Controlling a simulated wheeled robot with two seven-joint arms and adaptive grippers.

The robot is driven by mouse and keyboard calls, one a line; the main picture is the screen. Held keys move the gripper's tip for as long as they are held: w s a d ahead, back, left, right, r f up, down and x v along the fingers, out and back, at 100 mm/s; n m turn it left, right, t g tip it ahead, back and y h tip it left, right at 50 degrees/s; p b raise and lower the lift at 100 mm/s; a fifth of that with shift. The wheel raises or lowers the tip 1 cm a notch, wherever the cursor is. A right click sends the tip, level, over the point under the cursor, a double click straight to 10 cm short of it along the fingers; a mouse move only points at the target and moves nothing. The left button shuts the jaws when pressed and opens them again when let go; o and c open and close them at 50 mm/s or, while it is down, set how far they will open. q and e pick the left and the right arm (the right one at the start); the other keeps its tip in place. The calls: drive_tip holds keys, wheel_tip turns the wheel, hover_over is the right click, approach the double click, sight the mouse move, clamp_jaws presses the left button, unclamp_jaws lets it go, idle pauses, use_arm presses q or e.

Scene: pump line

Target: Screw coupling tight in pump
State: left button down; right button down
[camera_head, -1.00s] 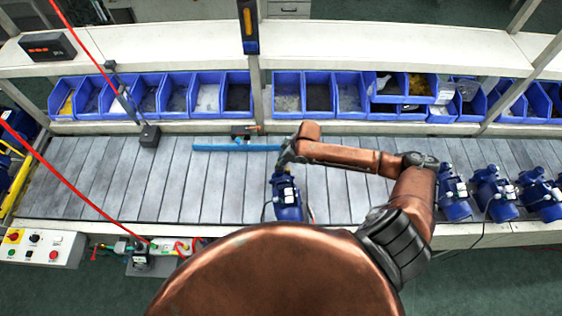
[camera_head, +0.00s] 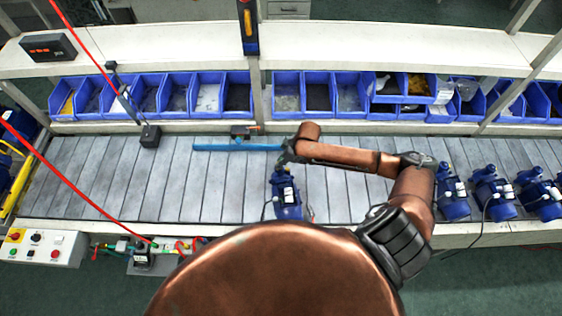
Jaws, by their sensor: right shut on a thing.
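A blue pump (camera_head: 287,199) stands on the slatted conveyor just ahead of my copper-coloured body. My right gripper (camera_head: 281,166) is at the top of this pump, at the end of the arm that reaches in from the right. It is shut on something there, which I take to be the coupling. The coupling itself is too small and too hidden by the gripper to make out, so I cannot tell how it sits in the pump. My left gripper is not in view.
Several more blue pumps (camera_head: 453,197) stand in a row on the right. Blue bins (camera_head: 318,95) line the back under a white shelf (camera_head: 160,46). A blue bar (camera_head: 235,147) lies behind the pump. A control box (camera_head: 42,248) sits front left.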

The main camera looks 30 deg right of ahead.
drive_tip(key=shift+f, duration=0.15)
drive_tip(key=c, duration=1.8)
unclamp_jaws()
drive_tip(key=shift+o, duration=0.2)
drive_tip(key=p+v, duration=0.2)
drive_tip(key=p, duration=0.1)
drive_tip(key=v, duration=0.4)
drive_tip(key=v, duration=1.2)
